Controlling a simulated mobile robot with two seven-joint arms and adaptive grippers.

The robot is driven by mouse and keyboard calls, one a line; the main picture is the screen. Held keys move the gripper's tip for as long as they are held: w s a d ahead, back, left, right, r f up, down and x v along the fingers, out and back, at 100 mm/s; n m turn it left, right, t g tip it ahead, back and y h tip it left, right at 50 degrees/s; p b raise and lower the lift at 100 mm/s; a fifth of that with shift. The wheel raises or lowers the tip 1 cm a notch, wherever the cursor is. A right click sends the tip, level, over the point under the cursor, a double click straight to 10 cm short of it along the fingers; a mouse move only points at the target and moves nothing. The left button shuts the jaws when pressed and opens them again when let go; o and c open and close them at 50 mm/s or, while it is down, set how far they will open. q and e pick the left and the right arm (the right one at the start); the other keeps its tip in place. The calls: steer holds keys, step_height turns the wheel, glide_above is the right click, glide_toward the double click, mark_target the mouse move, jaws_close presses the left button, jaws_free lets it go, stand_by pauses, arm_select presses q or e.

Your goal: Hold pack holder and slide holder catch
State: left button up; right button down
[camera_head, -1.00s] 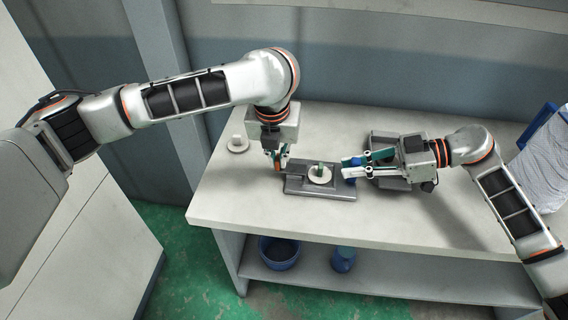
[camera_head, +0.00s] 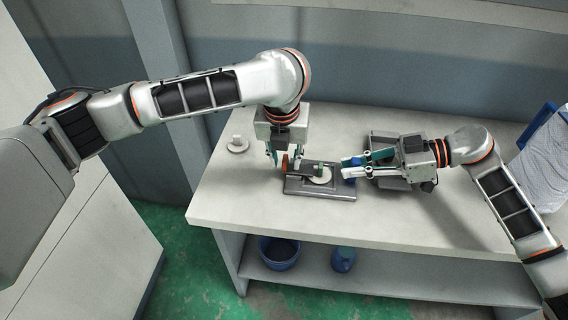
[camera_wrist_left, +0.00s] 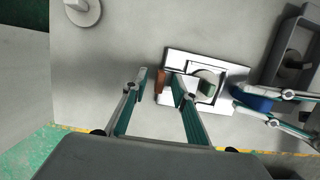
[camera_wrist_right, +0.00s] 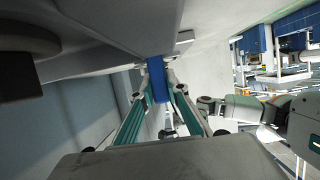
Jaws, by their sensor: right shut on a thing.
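The pack holder is a grey base (camera_head: 292,187) with a round white disc (camera_head: 320,176) on it, on the table. An orange-brown piece, seemingly the holder catch (camera_head: 284,162), is at its left end. My left gripper (camera_head: 285,160) points down with fingers apart, one on each side of the orange piece. In the left wrist view, the orange piece (camera_wrist_left: 160,83) shows between the open fingertips (camera_wrist_left: 160,80); contact is unclear. My right gripper (camera_head: 350,166) is shut on a blue part (camera_head: 350,173) at the base's right side, also seen between its fingers in the right wrist view (camera_wrist_right: 157,80).
A dark grey tray-like fixture (camera_head: 385,182) lies under my right gripper. A small white round piece (camera_head: 237,145) stands at the back left of the table (camera_head: 250,205). The front left tabletop is clear. A blue bin (camera_head: 279,253) is on the lower shelf.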

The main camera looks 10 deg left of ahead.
arm_select(q)
steer(key=shift+r, duration=0.1)
steer(key=v, duration=0.7)
steer(key=shift+r, duration=0.35)
steer(key=shift+s, duration=0.1)
steer(key=shift+o, duration=0.3)
steer(key=o, duration=0.5)
steer(key=w+v, duration=0.2)
steer(key=v, duration=0.5)
steer(key=shift+s+r, duration=0.15)
steer(key=shift+r, duration=0.45)
